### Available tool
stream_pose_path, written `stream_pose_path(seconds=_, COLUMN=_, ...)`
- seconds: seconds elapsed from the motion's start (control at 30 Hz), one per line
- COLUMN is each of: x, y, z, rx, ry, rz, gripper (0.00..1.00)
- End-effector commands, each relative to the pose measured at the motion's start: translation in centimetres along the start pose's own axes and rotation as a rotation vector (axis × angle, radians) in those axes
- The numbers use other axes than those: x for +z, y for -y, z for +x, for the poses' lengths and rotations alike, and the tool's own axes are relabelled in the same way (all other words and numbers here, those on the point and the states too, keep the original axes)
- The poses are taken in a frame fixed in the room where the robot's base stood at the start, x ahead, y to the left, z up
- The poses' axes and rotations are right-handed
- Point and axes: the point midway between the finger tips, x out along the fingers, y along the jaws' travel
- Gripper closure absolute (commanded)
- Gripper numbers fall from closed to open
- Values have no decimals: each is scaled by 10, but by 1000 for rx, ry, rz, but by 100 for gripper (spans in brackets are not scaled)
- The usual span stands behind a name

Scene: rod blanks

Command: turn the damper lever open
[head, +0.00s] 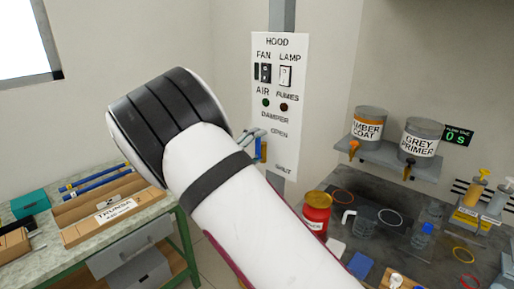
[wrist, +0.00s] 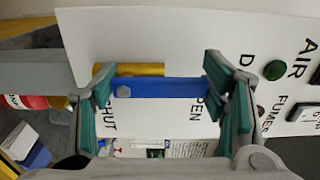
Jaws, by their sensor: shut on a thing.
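The damper lever is a blue bar with a grey bolt head near one end; it shows in the wrist view (wrist: 165,90) and partly in the head view (head: 264,150). My gripper (wrist: 158,88) has its fingers at the two ends of the blue bar and is shut on it, with the fingers far apart. In the head view my gripper (head: 250,138) is at the panel, mostly hidden behind my arm. A brass-coloured bar (wrist: 140,69) lies right beside the blue one. The printed words OPEN and SHUT show on the white panel (head: 291,105) near the lever.
A fan switch (head: 265,73) and a lamp switch (head: 285,75) are higher on the panel. A shelf with two paint pots (head: 368,124) and a dark bench with a red can (head: 317,212) are at right. A green-framed bench (head: 150,233) is at left.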

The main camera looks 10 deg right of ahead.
Motion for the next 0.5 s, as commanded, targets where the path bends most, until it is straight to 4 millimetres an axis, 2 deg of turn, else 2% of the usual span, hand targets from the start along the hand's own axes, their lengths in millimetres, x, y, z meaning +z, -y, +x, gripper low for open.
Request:
stream_pose_path(seconds=0.3, x=0, y=-1, z=0, rx=1, ry=0, rz=-5, gripper=84)
stream_pose_path(seconds=0.33, x=0, y=-1, z=0, rx=1, ry=0, rz=-5, gripper=31)
stream_pose_path(seconds=0.4, x=0, y=-1, z=0, rx=1, ry=1, rz=-5, gripper=16)
stream_pose_path(seconds=0.43, x=0, y=-1, z=0, rx=1, ry=0, rz=-5, gripper=12)
stream_pose_path(seconds=0.5, x=0, y=0, z=0, rx=1, ry=0, rz=-4, gripper=12)
